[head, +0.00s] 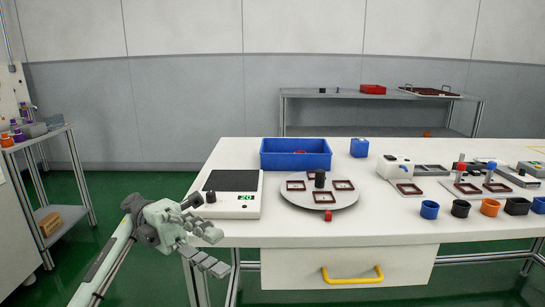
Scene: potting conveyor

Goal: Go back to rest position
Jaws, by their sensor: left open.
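My left gripper (213,250) is in the head view at the lower left, on the arm that comes in from the lower left. It is open, with nothing seen between its fingers. It is in front of the left front corner of the white table (390,228). My right gripper is not in view.
On the table are a scale (234,203), a blue bin (296,160), a round grey plate (318,199) with dark red frames, and several small cups such as a blue one (429,209). A drawer with a yellow handle (352,279) is below. Shelving (62,217) stands left.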

